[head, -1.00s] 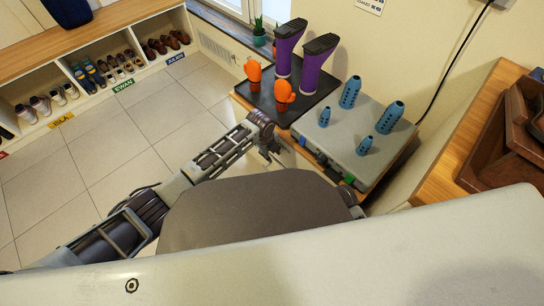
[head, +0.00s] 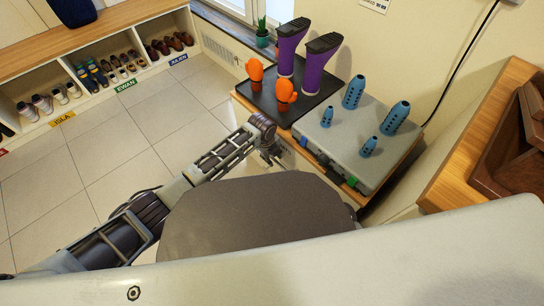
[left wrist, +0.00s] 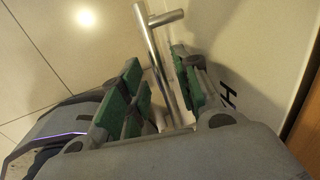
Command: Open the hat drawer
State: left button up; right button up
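In the left wrist view a pale drawer front (left wrist: 245,50) shows part of a dark letter that looks like an H. A silver bar handle (left wrist: 150,38) stands off it. My left gripper (left wrist: 160,95) has its green-padded fingers on either side of the bar, with gaps showing, so it looks open around the handle. In the head view my left gripper (head: 270,157) is at the front of the low cabinet, below its top edge. The drawer front is mostly hidden there by my arm and body. My right gripper is out of view.
The cabinet top holds a black tray (head: 318,97) with purple boots (head: 314,72) and orange items (head: 286,92), and a grey case (head: 345,150) with blue perforated pieces (head: 397,115). Shoe cubbies (head: 95,70) line the back left. A wooden unit (head: 450,165) stands at right. Tiled floor (head: 120,140) is clear.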

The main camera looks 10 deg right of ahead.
pick_arm(q)
grip_shut()
dwell(0.4)
